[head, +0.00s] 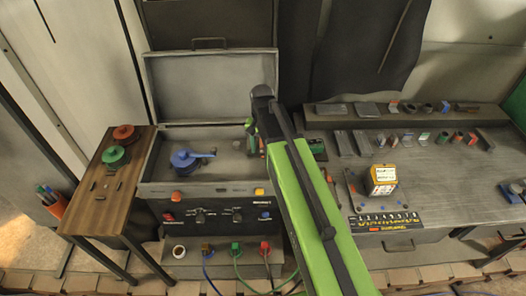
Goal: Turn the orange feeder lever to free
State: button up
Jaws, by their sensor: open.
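No lever that is clearly the orange feeder lever can be made out in the head view. A small orange knob (176,196) sits on the front of the grey open-lidded unit (150,188), at its left. A blue lever with a round hub (184,159) lies in the unit's top. My green arm crosses the middle and covers the unit's right end.
A wooden side table (125,188) with a red disc (123,132) and a green disc (115,156) stands left. Coloured plugs with cables (236,248) sit below the unit.

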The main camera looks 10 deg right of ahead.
grip_shut()
dwell(1.2)
jog(key=shift+d, duration=0.3)
jog(key=shift+a, duration=0.15)
